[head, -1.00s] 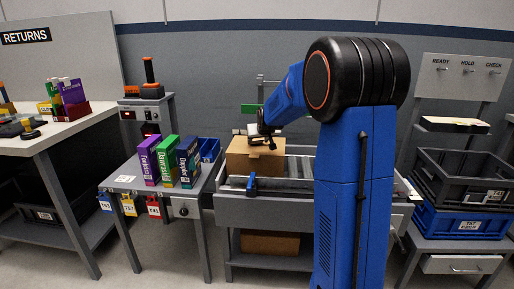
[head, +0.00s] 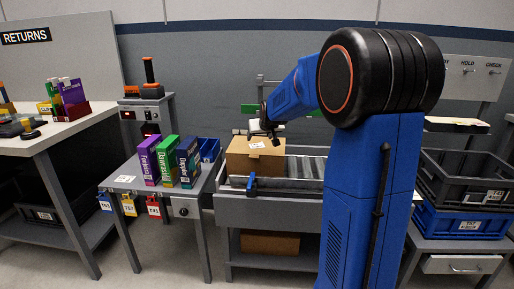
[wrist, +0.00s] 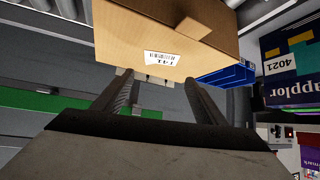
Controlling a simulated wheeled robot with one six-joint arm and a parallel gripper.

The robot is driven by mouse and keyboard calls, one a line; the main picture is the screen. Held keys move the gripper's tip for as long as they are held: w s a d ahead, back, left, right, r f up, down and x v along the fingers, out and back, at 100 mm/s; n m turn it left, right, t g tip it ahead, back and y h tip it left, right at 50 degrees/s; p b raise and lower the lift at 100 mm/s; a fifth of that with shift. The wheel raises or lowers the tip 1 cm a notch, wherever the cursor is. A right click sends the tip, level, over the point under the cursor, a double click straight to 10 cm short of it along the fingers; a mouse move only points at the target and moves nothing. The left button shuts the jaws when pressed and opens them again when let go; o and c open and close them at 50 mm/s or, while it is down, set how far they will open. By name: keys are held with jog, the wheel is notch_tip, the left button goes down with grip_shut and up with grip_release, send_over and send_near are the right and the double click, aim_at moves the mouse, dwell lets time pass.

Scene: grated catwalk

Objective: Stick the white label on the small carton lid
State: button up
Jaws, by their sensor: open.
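The small carton (head: 250,164) is a brown box on the roller bench, with its lid facing up. The white label (head: 257,145) lies on the lid and looks flat. In the wrist view the printed label (wrist: 172,58) shows near an edge of the carton (wrist: 130,35), slightly askew to it. My gripper (head: 265,126) is above the carton, apart from the lid. In the wrist view its two fingers (wrist: 156,82) are spread with nothing between them, and the label is beyond their tips.
The roller bench (head: 305,166) has free rollers right of the carton. Several upright boxes (head: 167,160) and a blue bin (head: 209,149) stand on a table to the left. A dark crate (head: 460,180) is on the right. Another carton (head: 270,243) lies on the lower shelf.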

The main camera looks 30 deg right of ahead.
jog(key=shift+v, duration=1.5)
notch_tip(320, 180, up, 8)
jog(key=s, duration=0.2)
jog(key=shift+a, duration=0.3)
jog(key=shift+s, duration=0.15)
